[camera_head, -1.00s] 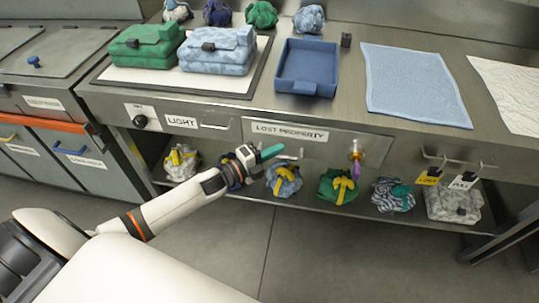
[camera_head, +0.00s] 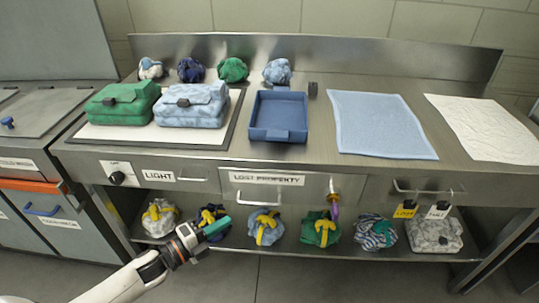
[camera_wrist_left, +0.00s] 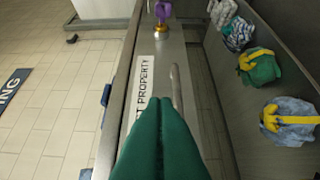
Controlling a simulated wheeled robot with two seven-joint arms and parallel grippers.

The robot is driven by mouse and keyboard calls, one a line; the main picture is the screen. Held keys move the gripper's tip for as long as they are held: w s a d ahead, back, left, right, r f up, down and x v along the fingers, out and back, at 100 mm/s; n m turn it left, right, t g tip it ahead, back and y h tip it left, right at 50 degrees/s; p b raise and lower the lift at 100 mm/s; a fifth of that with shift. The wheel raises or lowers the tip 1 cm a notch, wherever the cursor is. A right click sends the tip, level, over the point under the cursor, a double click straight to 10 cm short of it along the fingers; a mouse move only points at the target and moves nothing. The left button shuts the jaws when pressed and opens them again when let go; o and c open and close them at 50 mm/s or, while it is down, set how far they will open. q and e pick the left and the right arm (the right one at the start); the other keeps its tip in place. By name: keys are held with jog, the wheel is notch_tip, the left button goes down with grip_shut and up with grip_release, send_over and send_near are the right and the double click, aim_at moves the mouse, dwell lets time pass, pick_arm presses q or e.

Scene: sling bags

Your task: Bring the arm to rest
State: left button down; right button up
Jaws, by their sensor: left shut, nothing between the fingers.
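My left gripper (camera_head: 217,227) has teal fingers and is shut and empty in the head view. It is in front of the lower shelf, below the label end of the "LOST PROPERTY" drawer (camera_head: 272,187). In the left wrist view its fingers (camera_wrist_left: 162,140) are pressed together, with the drawer label and handle just beyond them. My left arm comes in from the bottom left. My right gripper is not in view.
The counter holds a green bag (camera_head: 122,104), a pale blue bag (camera_head: 192,105), a blue tray (camera_head: 279,117), a blue towel (camera_head: 381,125) and a white cloth (camera_head: 485,129). Bundled bags, including a green one (camera_head: 320,229), sit on the lower shelf (camera_head: 290,248). Floor in front is clear.

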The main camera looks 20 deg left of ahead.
pick_arm(q)
jog(key=s+a+f+n+g+y+p, duration=0.1)
jog(key=s+a+f+n+g+y, duration=0.2)
jog(key=f, duration=0.5)
jog(key=s+a+f+n+g+y+p, duration=0.1)
jog(key=s+f+n+y+p, duration=0.15)
jog(key=f+n, duration=0.45)
jog(key=s+a+f+n+g+y+p, duration=0.1)
jog(key=s+a+f+n+y, duration=0.2)
jog(key=f, duration=0.7)
jog(key=s+d+f+n+g+p, duration=0.1)
jog(key=s+d+f+n+g, duration=0.1)
jog(key=s, duration=0.7)
jog(key=s+d+f+n+g+p, duration=0.1)
jog(key=s+d+f+n+g, duration=0.2)
jog(key=s+f, duration=0.4)
jog(key=s+d+f+n+g+p, duration=0.1)
jog(key=s+d+f+n+g, duration=0.2)
jog(key=s, duration=0.9)
jog(key=d+f+g, duration=0.1)
jog(key=d+f, duration=0.1)
jog(key=d, duration=0.1)
jog(key=shift+s+d+g, duration=0.35)
jog(key=shift+s+g, duration=0.05)
